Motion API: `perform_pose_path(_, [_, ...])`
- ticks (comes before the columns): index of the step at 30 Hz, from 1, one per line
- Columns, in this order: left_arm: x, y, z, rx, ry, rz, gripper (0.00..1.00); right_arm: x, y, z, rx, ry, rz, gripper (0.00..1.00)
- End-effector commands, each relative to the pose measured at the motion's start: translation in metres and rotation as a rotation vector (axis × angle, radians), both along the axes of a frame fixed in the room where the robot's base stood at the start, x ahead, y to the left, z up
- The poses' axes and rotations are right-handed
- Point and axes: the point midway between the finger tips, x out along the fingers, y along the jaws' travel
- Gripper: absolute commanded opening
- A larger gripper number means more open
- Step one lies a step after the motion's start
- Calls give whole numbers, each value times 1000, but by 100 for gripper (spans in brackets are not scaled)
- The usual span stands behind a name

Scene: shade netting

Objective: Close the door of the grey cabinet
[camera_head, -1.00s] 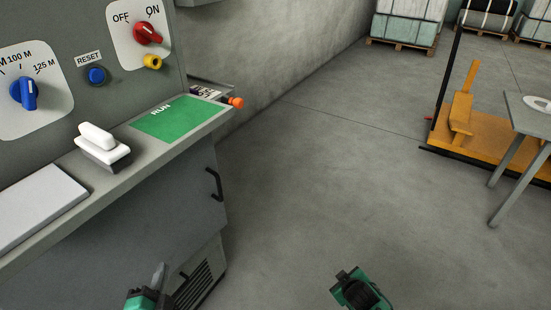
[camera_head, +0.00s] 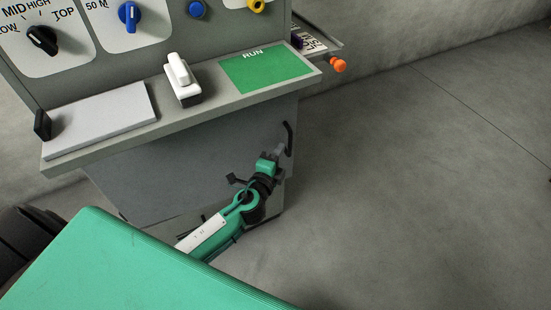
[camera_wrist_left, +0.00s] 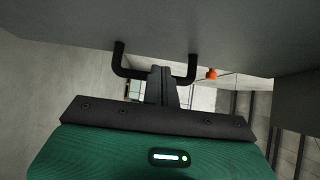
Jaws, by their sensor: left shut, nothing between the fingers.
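The grey cabinet (camera_head: 110,145) stands at the left and middle of the head view under a sloping control panel. Its grey door (camera_head: 160,180) is below the counter, with a black bar handle (camera_head: 289,135) near the right edge. How far the door stands open is hard to tell. My left gripper (camera_head: 278,150) is shut and empty, its tips close to the handle. In the left wrist view, the shut fingers (camera_wrist_left: 162,84) show between the two legs of the black handle (camera_wrist_left: 121,60), with the door face (camera_wrist_left: 160,25) above. Contact cannot be told. My right gripper is out of view.
On the counter are a white-topped block (camera_head: 182,80), a pale flat slab (camera_head: 105,118) and a green RUN plate (camera_head: 265,68). An orange knob (camera_head: 338,65) sticks out at the right on a small shelf. The floor (camera_head: 420,190) to the right is clear.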

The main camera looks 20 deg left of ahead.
Motion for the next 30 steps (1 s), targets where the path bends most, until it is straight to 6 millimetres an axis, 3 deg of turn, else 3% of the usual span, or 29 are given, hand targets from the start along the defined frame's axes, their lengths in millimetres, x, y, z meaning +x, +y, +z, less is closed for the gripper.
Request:
perform_pose_path(9, [35,1,0,-1,0,-1,0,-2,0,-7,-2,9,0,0])
perform_pose_path(23, [40,1,0,-2,1,0,0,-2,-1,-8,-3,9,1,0])
perform_pose_path(30, [69,29,-1,0,-2,75,0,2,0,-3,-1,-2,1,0])
